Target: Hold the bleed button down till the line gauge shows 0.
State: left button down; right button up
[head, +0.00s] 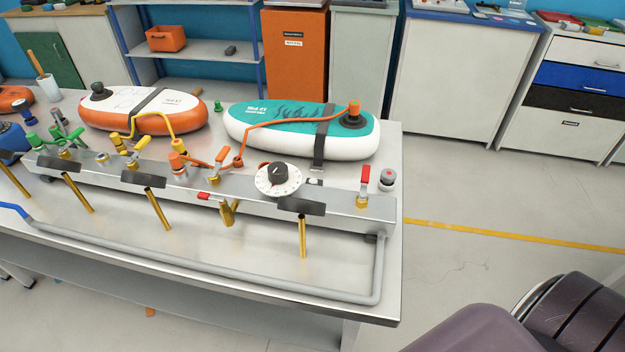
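A metal manifold rail (340,205) runs along the bench with several coloured valves on it. At its right end stands a small grey round fitting with a red part (387,178), which looks like the bleed button; nothing touches it. A white dial with a black centre knob (278,178) sits on the rail left of it. I cannot tell whether this dial is the line gauge, and its marks are too small to read. A red-handled valve (364,182) stands between the dial and the fitting.
Two inflatable boards, one orange and white (180,105) and one teal and white (340,144), lie behind the rail with hoses attached. A grey pipe (200,266) runs along the bench front. Dark plates and brass tubes stick out from the rail. Floor (470,190) right of the bench is clear.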

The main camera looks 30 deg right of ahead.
jog(key=shift+d, duration=0.1)
dwell(0.3)
grip_shut()
dwell(1.3)
